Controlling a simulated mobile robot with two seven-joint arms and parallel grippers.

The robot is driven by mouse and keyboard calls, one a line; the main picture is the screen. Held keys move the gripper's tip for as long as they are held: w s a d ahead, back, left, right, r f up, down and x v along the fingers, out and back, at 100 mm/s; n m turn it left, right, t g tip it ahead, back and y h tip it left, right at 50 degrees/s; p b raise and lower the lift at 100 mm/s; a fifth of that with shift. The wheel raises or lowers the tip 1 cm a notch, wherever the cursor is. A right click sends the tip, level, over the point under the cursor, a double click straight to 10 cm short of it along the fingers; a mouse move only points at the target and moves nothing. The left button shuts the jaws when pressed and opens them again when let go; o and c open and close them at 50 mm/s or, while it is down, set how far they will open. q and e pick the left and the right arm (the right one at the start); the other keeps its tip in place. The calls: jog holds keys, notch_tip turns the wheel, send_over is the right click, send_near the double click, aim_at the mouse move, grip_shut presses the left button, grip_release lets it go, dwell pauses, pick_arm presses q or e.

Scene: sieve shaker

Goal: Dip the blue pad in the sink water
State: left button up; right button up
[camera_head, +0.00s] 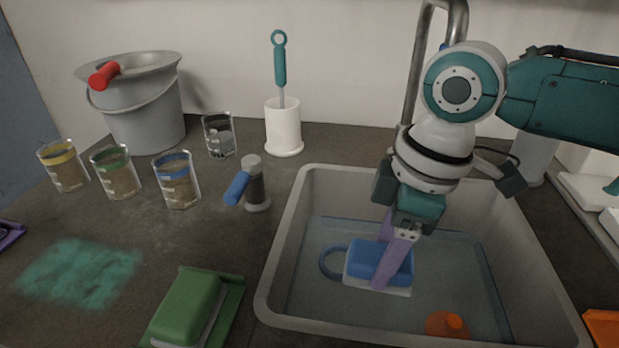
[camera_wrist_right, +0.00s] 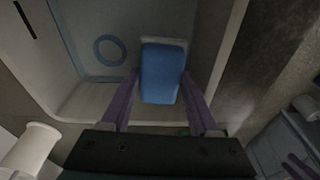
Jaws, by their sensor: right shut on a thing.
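The blue pad (camera_head: 372,262), a blue block with a pale underside, is inside the grey sink (camera_head: 282,268). My right gripper (camera_head: 396,262) reaches down into the sink, its purple fingers shut on the two sides of the pad. In the right wrist view the pad (camera_wrist_right: 161,73) sits between both fingers (camera_wrist_right: 160,92). The sink water (camera_head: 465,285) lies under and around the pad. I cannot tell surely whether the pad's underside touches the water.
A blue ring (camera_head: 331,263) shows beside the pad, and an orange object (camera_head: 446,325) lies in the sink's front. A tap pipe (camera_head: 411,80) rises behind. Left are a green pad (camera_head: 186,308), a blue-handled tool (camera_head: 238,188), beakers (camera_head: 176,180) and a bucket (camera_head: 145,112).

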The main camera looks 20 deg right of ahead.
notch_tip(320, 180, down, 15)
jog(key=b, duration=1.1)
jog(key=shift+r, duration=0.1)
jog(key=shift+r, duration=0.1)
notch_tip(320, 180, up, 20)
jog(key=p, duration=2.1)
jog(key=shift+p, duration=0.35)
